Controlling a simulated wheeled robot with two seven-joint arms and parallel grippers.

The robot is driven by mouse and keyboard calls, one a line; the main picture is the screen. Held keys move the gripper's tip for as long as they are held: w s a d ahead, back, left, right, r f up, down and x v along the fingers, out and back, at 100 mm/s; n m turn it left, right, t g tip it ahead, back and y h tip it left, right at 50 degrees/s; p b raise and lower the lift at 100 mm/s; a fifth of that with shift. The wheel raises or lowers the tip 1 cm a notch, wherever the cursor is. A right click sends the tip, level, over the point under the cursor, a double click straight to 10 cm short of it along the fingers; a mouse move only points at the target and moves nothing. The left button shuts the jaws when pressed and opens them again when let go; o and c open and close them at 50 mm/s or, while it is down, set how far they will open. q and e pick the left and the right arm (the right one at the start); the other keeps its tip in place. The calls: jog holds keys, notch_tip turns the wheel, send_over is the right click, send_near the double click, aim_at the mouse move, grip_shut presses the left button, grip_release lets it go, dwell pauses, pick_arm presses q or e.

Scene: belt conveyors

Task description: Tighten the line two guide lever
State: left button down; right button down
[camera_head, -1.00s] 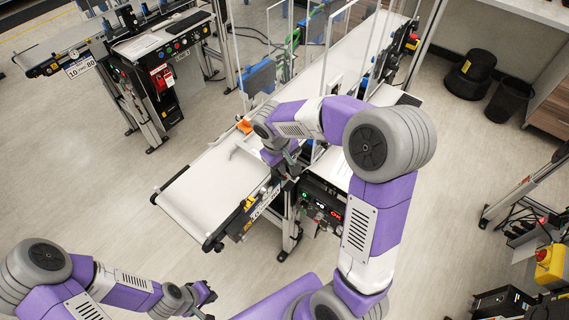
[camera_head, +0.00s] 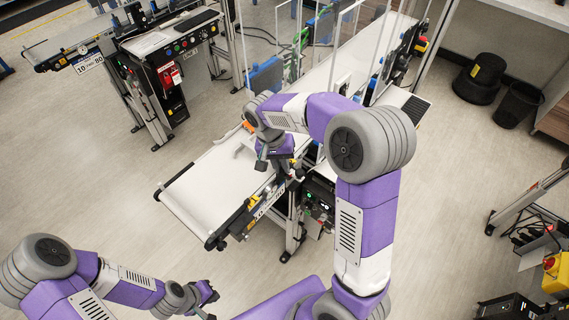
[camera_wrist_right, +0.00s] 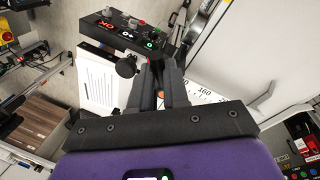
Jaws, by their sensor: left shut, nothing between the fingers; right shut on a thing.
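My right gripper (camera_wrist_right: 160,78) is shut at the near side of the middle conveyor (camera_head: 215,190), beside its rail. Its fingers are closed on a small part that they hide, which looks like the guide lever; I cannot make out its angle. In the head view the right gripper (camera_head: 290,174) is partly covered by its own wrist. A round black knob (camera_wrist_right: 126,66) is just left of the fingers in the wrist view. My left gripper (camera_head: 207,295) is shut and empty, low at the left, away from the conveyor.
A control box (camera_wrist_right: 125,32) with buttons and a lit red display is close beyond the right fingers. Clear guard panels (camera_head: 345,55) and blue units stand further along the belt. Another conveyor station (camera_head: 165,45) is at upper left. Floor around the left gripper is free.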

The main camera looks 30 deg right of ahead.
jog(key=shift+w+a+m+g+y+p, duration=0.15)
jog(key=shift+w+m+p, duration=0.1)
jog(key=shift+m, duration=0.75)
jog(key=shift+w+a+m+g+y+p, duration=0.15)
jog(key=shift+w+m+p, duration=0.15)
jog(key=shift+m, duration=0.7)
jog(key=shift+w+a+m+g+y+p, duration=0.15)
jog(key=shift+w+m+p, duration=0.1)
jog(key=shift+m, duration=0.75)
jog(key=c, duration=1.1)
grip_release()
jog(key=shift+r, duration=0.1)
notch_tip(320, 180, up, 7)
jog(key=w, duration=0.1)
jog(key=shift+a+r+p, duration=0.15)
jog(key=shift+a+p, duration=0.15)
jog(key=shift+a, duration=0.05)
jog(key=shift+w, duration=0.1)
